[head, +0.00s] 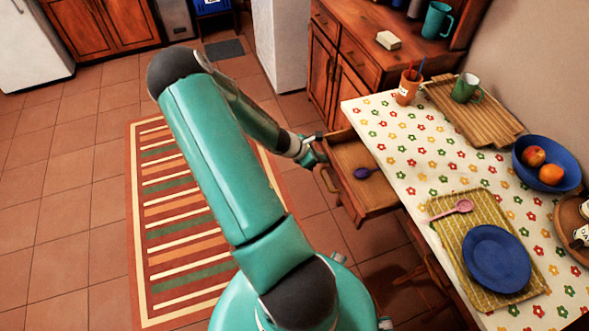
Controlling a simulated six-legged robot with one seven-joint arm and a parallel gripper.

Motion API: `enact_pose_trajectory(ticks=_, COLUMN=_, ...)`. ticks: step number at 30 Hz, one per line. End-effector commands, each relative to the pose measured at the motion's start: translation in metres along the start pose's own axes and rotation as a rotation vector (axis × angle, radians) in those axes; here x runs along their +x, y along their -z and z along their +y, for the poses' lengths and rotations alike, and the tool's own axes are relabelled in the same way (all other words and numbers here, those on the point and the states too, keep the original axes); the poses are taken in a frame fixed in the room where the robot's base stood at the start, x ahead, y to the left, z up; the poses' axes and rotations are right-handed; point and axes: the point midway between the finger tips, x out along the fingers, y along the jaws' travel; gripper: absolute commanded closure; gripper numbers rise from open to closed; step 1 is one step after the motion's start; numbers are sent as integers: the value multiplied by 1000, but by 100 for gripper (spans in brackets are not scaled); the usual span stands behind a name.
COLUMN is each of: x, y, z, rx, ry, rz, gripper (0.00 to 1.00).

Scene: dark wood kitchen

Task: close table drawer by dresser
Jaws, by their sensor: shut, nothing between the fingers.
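The table drawer (382,192) is pulled out from under the table with the flowered cloth (400,130), at the end near the dresser (352,48). A purple spoon-like item (367,173) lies inside it. The drawer's front, with its curved handle (329,180), faces left. My gripper (318,158) is shut and empty at the far left corner of the drawer, by the top of its front. I cannot tell if it touches the drawer. My arm reaches over from the lower middle.
On the table are a wooden tray (478,112) with a green mug, a blue fruit bowl (568,177), and a blue plate (497,258) on a mat. A chair (428,272) stands below the drawer. A striped rug (170,235) and open tiles lie left.

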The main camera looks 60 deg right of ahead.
Motion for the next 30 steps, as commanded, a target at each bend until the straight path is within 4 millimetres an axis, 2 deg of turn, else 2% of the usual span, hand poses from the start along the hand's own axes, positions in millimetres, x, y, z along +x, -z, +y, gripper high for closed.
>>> enact_pose_trajectory(ticks=8, x=23, y=-24, z=6, rx=3, ry=4, rz=-3, gripper=100)
enact_pose_trajectory(ticks=18, x=68, y=-69, z=6, rx=3, ry=3, rz=-3, gripper=100)
enact_pose_trajectory(ticks=24, x=81, y=-82, z=6, rx=3, ry=2, rz=-2, gripper=100)
enact_pose_trajectory(ticks=30, x=85, y=-86, z=5, rx=1, ry=2, rz=-2, gripper=100)
